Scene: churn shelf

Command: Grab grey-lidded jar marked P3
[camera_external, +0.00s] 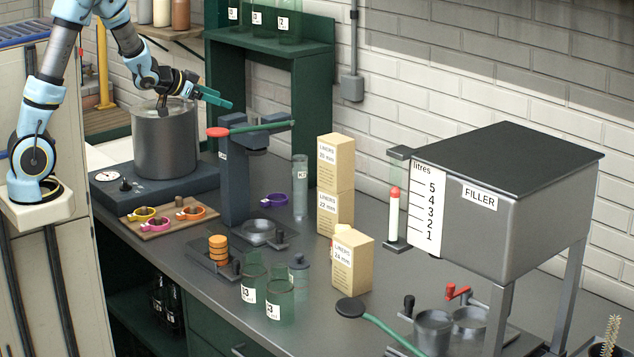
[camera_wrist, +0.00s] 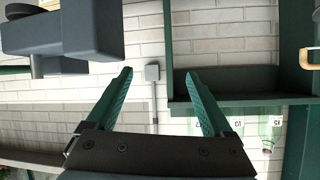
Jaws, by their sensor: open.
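My gripper (camera_external: 214,97) is up at the left in the external view, above the bench and close to the large grey pot. In the wrist view my gripper (camera_wrist: 160,72) has its two green fingers spread apart with nothing between them. A small clear jar with a grey lid (camera_external: 299,272) stands on the bench behind the green bottles, well below and right of my gripper. No mark can be read on it, so I cannot tell if it is P3. Labelled jars (camera_external: 262,20) stand on the green shelf, their tops cut off by the picture edge.
The grey pot (camera_external: 165,142) stands on a dark base. A dark press with a red-ended lever (camera_external: 235,175) stands in front of the shelf (camera_external: 293,50). Green bottles (camera_external: 280,304), cream liner boxes (camera_external: 352,262) and the filler tank (camera_external: 500,200) crowd the bench. The wrist view faces a brick wall.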

